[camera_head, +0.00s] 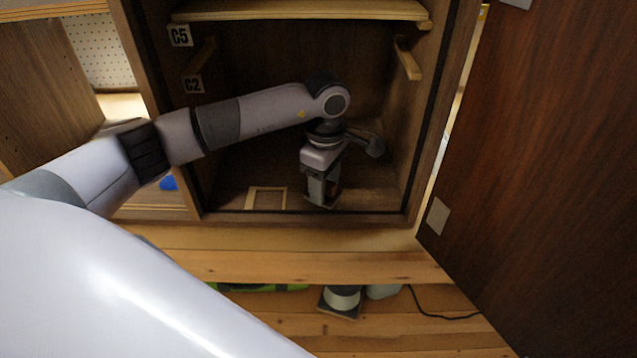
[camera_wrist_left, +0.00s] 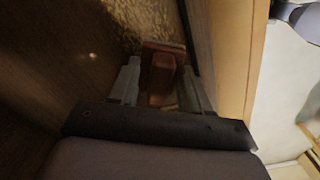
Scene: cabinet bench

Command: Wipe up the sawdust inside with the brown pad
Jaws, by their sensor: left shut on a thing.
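My left gripper (camera_head: 321,203) is inside the open cabinet, pointing down close to the cabinet floor near its front edge. In the left wrist view the left gripper (camera_wrist_left: 160,85) is shut on the brown pad (camera_wrist_left: 161,70), which sits between its two fingers. In the head view the pad is mostly hidden by the fingers. A pale speckled patch that looks like sawdust (camera_wrist_left: 168,46) shows just beyond the pad in the left wrist view. In the head view I cannot make out the sawdust. My right gripper is not in view.
The cabinet (camera_head: 283,217) has a shelf (camera_head: 300,10) above my arm and side walls close by. A light square frame (camera_head: 267,188) is on its floor, left of the gripper. The dark door (camera_head: 550,180) stands open at the right. A blue object (camera_head: 168,183) lies outside, left.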

